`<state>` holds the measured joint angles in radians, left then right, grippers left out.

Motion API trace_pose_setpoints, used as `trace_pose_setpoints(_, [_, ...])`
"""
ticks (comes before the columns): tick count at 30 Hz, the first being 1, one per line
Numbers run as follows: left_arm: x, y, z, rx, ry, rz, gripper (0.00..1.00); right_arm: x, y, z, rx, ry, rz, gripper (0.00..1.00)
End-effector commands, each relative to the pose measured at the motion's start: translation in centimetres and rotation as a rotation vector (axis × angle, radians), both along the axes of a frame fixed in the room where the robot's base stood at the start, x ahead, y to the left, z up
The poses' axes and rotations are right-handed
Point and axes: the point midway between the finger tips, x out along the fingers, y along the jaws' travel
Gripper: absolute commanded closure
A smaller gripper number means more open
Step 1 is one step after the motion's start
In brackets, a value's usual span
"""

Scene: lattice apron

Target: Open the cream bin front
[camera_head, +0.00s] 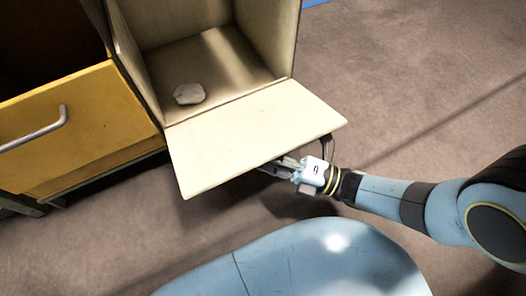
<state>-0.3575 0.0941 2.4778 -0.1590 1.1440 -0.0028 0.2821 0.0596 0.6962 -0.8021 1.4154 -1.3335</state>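The cream bin (268,40) stands at the top centre with its inside in view. Its front panel (250,128) is hinged down, tilted outward and wide open, its inner face up. A dark curved piece (328,146), perhaps the end of a handle, shows at the panel's right outer corner. My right gripper (276,167) is at the panel's outer edge, with its fingers partly under that edge. Whether the fingers are shut on anything is hidden. My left gripper is not in view.
A pale stone-like lump (189,94) lies inside the bin. A yellow drawer front (75,130) with a metal handle (32,135) is beside the bin on the left. Brown floor (420,80) is open to the right.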

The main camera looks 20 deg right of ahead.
Motion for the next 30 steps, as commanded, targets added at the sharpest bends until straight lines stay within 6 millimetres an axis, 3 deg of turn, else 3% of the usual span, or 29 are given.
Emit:
trace_pose_setpoints(1, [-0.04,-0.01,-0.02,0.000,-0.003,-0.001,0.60,-1.04,-0.09,-0.46,0.001,0.012,0.011,1.00])
trace_pose_setpoints(14, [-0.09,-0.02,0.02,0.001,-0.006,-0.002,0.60,-1.08,-0.06,-0.52,0.002,0.009,0.012,1.00])
trace_pose_setpoints(15, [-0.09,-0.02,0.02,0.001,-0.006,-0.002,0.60,-1.07,-0.05,-0.53,0.002,0.009,0.012,0.88])
trace_pose_setpoints(20, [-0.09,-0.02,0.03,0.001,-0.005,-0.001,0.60,-0.79,0.00,-0.40,0.003,0.005,0.009,0.67])
trace_pose_setpoints(30, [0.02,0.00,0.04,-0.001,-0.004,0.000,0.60,-0.71,-0.26,-0.31,0.003,0.000,0.005,0.66])
